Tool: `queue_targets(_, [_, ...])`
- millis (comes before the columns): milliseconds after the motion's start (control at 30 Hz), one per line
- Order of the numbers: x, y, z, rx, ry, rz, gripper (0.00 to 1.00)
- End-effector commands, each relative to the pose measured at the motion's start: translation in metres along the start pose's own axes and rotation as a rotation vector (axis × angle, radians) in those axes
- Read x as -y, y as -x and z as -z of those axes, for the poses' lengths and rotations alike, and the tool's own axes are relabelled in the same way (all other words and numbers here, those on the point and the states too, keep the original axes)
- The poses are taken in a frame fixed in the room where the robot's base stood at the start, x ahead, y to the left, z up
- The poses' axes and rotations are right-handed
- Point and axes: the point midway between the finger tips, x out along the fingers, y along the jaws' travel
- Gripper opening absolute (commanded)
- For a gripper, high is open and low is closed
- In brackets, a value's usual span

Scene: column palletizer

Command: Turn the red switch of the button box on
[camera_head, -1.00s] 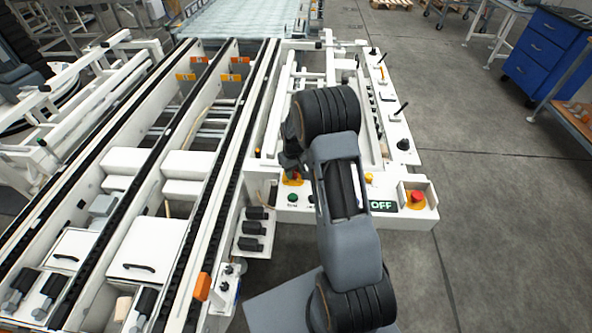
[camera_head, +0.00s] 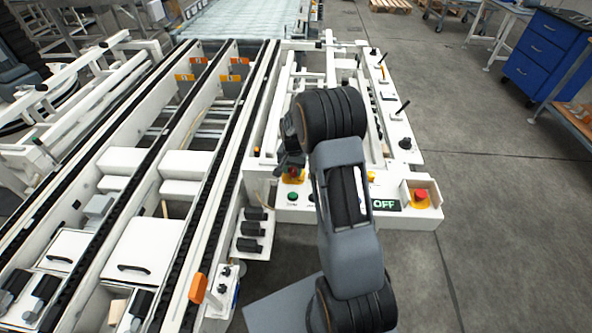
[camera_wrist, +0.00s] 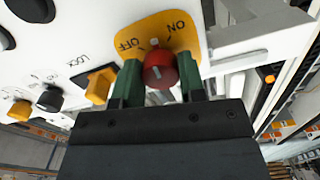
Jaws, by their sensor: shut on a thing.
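The red switch (camera_wrist: 160,67) is a round knob on a yellow plate (camera_wrist: 183,42) marked OFF and ON, seen upside down in the wrist view. My gripper (camera_wrist: 160,82) has its two green fingers on either side of the knob and is shut on it. A pale mark shows on the knob's face, but I cannot tell surely which label it points to. In the head view the switch (camera_head: 293,174) shows at the left end of the white button box (camera_head: 335,215), partly hidden by my arm. A display (camera_head: 386,205) on the box reads OFF in green.
A red emergency button (camera_head: 420,195) sits at the box's right end. A green button (camera_head: 292,196) is near the switch. In the wrist view, a yellow LOCK knob (camera_wrist: 100,86) and a black knob (camera_wrist: 50,98) stand beside it.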

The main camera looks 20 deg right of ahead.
Motion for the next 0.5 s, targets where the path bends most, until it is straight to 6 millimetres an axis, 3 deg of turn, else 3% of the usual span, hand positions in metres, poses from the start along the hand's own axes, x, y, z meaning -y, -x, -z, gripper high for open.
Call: queue_targets(500, [-0.0030, 0.0000, 0.0022, -0.004, -0.460, -0.001, 0.14])
